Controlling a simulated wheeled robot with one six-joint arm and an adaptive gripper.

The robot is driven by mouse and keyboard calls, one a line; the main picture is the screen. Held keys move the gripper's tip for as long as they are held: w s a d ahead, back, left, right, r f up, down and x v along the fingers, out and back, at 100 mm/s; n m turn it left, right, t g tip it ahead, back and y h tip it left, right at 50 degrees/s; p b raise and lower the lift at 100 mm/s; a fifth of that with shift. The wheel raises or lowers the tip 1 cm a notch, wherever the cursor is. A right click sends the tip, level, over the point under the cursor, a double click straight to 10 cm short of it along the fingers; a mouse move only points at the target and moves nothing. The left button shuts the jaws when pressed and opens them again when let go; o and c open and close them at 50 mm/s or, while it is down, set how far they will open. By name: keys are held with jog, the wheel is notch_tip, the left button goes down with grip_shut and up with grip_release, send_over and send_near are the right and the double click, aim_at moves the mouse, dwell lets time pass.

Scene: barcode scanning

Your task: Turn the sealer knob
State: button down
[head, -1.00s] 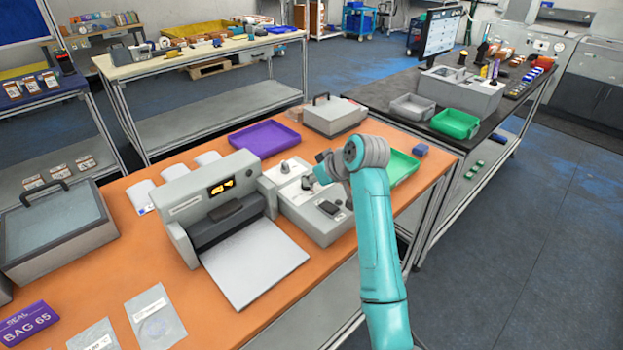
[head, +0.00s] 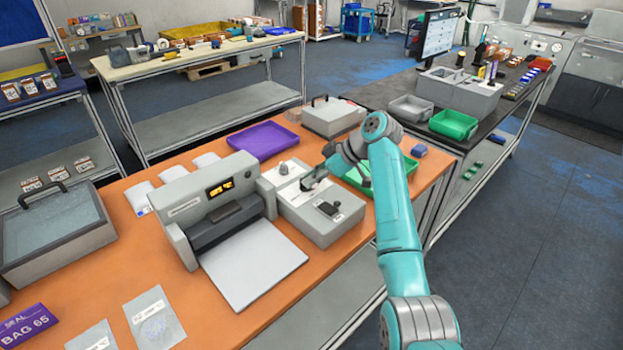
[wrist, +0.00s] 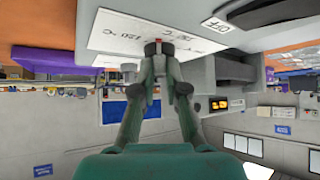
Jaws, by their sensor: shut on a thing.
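The grey heat sealer (head: 218,205) stands on the orange table, with a lit orange display and a white tray in front. Its control box (head: 318,228) adjoins it on the right. My gripper (head: 308,184) reaches down to the top of this box from the right. In the wrist view, my gripper (wrist: 158,55) has its fingertips closed on a small dark knob (wrist: 158,46), beside the white panel with printed temperature marks. The fingers partly cover the knob, so its pointer setting cannot be read. A second grey knob (head: 283,168) stands further back on the box.
A black switch (head: 328,208) is at the box's front, near an OFF label (wrist: 222,23). A purple tray (head: 262,140), a grey lidded case (head: 333,117) and a green tray (head: 358,180) lie behind and beside. Bags lie at the front left.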

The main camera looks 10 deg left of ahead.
jog(key=shift+w+n+g+h, duration=0.15)
jog(key=shift+w+n+g, duration=0.15)
jog(key=shift+n+g, duration=0.75)
jog(key=shift+w+n+g+h, duration=0.2)
jog(key=shift+n+g, duration=0.45)
jog(key=shift+n, duration=0.7)
jog(key=shift+n+g, duration=0.4)
jog(key=shift+s, duration=0.1)
jog(key=c, duration=1.2)
grip_release()
notch_tip(320, 180, up, 10)
jog(key=shift+s+f, duration=0.1)
